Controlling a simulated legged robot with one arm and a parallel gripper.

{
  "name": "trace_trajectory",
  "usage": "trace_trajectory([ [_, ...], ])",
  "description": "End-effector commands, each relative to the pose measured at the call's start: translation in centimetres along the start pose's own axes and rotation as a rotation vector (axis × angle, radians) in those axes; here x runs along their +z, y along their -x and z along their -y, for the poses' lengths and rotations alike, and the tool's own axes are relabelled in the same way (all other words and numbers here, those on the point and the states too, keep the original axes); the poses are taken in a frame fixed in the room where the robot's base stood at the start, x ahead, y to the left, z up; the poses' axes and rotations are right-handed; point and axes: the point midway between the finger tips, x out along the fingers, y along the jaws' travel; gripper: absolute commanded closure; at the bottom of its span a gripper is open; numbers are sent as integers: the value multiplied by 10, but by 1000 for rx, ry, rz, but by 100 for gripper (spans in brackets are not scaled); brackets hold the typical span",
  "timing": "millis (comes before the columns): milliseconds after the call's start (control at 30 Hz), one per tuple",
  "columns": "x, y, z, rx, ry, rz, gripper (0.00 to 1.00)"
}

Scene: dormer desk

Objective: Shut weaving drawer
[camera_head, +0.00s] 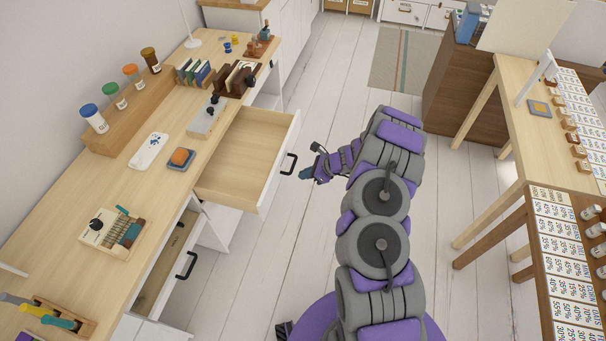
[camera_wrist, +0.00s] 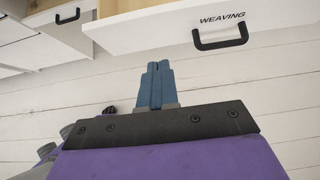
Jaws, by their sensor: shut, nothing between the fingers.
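The weaving drawer (camera_head: 245,150) is pulled well out from the desk, and its wooden inside looks empty. It has a white front and a black bar handle (camera_head: 289,163). In the wrist view its front (camera_wrist: 165,30), lettered "WEAVING", and handle (camera_wrist: 220,40) show at the upper right. My gripper (camera_head: 304,174) is just to the right of the handle, apart from it. In the wrist view my blue fingers (camera_wrist: 158,70) are together and empty, below and left of the handle.
A second, lower drawer (camera_head: 165,262) stands partly open nearer to me; its handle (camera_head: 187,265) sticks out. The wooden desk top (camera_head: 150,190) holds jars and tools. A table with cards (camera_head: 560,240) stands on the right. The floor (camera_head: 330,80) between is clear.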

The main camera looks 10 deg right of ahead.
Motion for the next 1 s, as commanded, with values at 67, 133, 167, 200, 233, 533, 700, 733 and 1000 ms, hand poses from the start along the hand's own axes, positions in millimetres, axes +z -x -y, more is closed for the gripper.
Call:
trace_trajectory([
  [67, -1, -20, -2, 5, 4, -3, 100],
  [133, -1, -35, -3, 6, 5, -3, 100],
  [167, -2, -40, -3, 7, 4, -4, 100],
  [200, -3, -48, -3, 7, 3, -3, 100],
  [233, -3, -54, -3, 8, 3, -2, 100],
  [533, 15, -92, 0, 5, 4, 4, 100],
  [700, 25, -101, -1, 4, 3, 3, 100],
  [733, 25, -102, -1, 4, 3, 3, 100],
  [1000, 27, -103, -1, 4, 2, 2, 100],
])
